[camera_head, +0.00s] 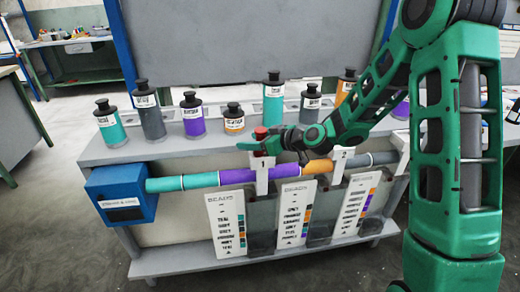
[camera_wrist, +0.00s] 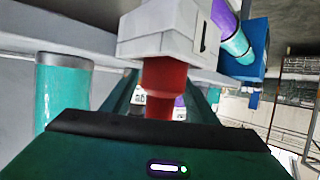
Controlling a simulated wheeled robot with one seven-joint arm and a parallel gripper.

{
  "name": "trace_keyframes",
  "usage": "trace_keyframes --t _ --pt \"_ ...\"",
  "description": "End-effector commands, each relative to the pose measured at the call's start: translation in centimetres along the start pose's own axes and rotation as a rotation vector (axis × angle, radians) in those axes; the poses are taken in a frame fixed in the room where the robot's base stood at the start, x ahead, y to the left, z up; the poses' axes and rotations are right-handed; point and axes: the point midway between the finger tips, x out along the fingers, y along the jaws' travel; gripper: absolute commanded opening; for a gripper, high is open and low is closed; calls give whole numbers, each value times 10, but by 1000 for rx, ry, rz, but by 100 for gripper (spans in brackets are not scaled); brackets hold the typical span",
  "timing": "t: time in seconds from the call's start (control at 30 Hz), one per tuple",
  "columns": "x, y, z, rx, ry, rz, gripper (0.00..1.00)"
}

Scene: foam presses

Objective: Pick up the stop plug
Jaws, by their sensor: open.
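The stop plug looks to be the small red piece (camera_head: 261,132) on top of the white bracket (camera_head: 262,178) that straddles the coloured tube. In the wrist view the red plug (camera_wrist: 165,88) is large and close, set against the white bracket (camera_wrist: 165,38). My gripper (camera_head: 254,146) is at the plug, reaching in from the right. In the wrist view the dark green fingers (camera_wrist: 160,103) appear apart, with the plug showing between them. I cannot tell whether either finger touches it. Part of the plug is hidden behind my gripper in the head view.
Several labelled bottles, including a purple one (camera_head: 192,119) and an orange one (camera_head: 234,122), stand on the shelf behind. A blue box (camera_head: 122,195) sits at the tube's left end. A second white bracket (camera_head: 341,160) stands to the right. White bead cards (camera_head: 227,225) lean below.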

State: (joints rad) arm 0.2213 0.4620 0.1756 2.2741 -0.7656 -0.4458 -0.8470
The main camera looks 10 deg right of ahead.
Motion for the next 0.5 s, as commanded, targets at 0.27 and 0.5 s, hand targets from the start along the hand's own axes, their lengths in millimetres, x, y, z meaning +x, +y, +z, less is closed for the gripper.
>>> trace_keyframes --t 0.27,0.5 --pt "0 0 0 0 0 0 29" --pt "0 0 -1 -1 1 0 0"
